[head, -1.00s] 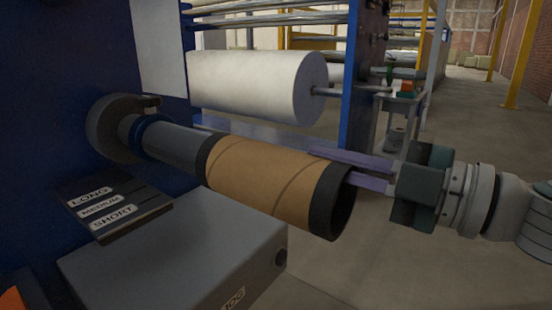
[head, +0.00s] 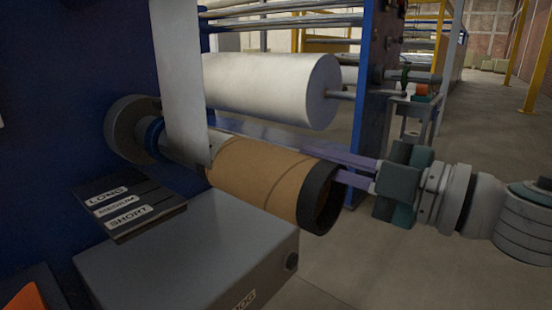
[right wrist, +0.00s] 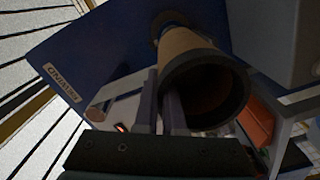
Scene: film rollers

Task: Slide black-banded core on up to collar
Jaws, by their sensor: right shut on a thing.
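The tan cardboard core (head: 255,178) has a black band (head: 321,196) at its open near end. It sits around the grey shaft that projects from the blue machine side. The far end of the core and much of the shaft are hidden behind a pale hanging strip. The blue collar (head: 154,139) lies at the shaft's base, left of the core and apart from it. My right gripper (head: 358,171) is shut on the core's wall at the near end. In the right wrist view one finger is inside the core's mouth (right wrist: 207,97) and one outside. My left gripper is not in view.
The pale strip (head: 180,85) hangs in front of the shaft. A grey box (head: 190,255) and a plate labelled LONG, MEDIUM, SHORT (head: 128,208) are below the shaft. A large white roll (head: 270,88) lies behind. Open floor (head: 390,270) is at the right.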

